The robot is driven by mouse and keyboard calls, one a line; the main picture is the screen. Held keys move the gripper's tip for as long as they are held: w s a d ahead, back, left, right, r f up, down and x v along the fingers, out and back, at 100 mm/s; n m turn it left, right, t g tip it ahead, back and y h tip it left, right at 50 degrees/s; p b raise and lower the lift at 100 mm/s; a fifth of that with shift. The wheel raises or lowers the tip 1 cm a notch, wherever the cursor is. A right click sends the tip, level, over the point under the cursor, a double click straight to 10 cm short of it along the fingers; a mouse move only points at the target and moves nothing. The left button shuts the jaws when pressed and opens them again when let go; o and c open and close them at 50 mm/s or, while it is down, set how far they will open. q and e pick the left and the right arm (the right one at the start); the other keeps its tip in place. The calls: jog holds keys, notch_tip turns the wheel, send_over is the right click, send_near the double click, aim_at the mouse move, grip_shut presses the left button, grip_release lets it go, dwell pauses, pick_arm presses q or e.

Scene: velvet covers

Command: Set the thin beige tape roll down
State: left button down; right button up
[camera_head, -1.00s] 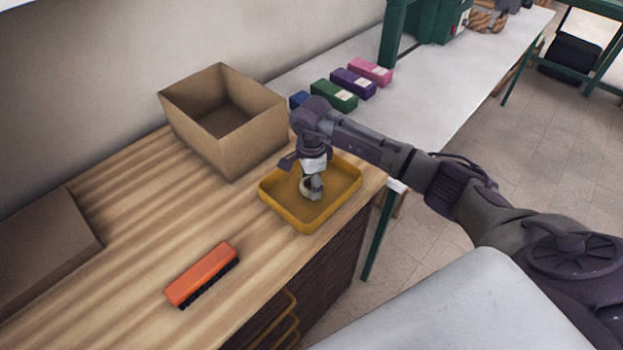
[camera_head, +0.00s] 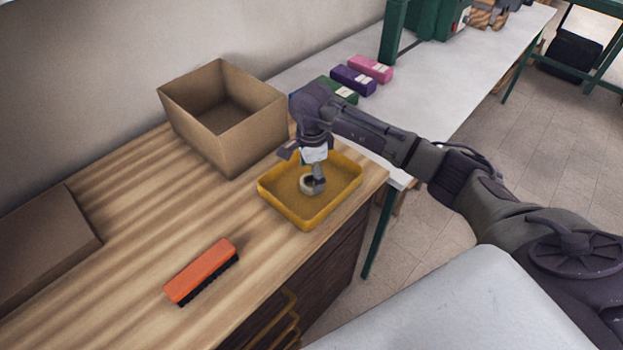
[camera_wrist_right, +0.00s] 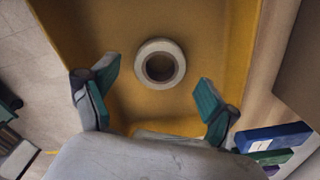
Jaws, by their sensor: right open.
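The thin beige tape roll (camera_wrist_right: 160,64) lies flat on the floor of the yellow tray (camera_wrist_right: 218,55) in the right wrist view. In the head view the roll (camera_head: 307,184) is partly hidden behind a finger of my right gripper, inside the tray (camera_head: 294,219). My right gripper (camera_head: 314,182) is over the tray. In the right wrist view its two fingers (camera_wrist_right: 152,92) are spread wide apart with nothing between them, and the roll shows beyond the fingertips. My left gripper is not in view.
An open cardboard box (camera_head: 225,115) stands behind the tray. An orange brush (camera_head: 202,270) lies at the front left on the wooden top. Green, purple (camera_head: 353,81) and pink (camera_head: 370,68) boxes stand on the white table. The wood between brush and cardboard box is clear.

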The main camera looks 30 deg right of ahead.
aim_at(311, 181)
notch_tip(311, 181, up, 10)
jog(key=b, duration=0.2)
jog(key=shift+f, duration=0.15)
dwell(0.4)
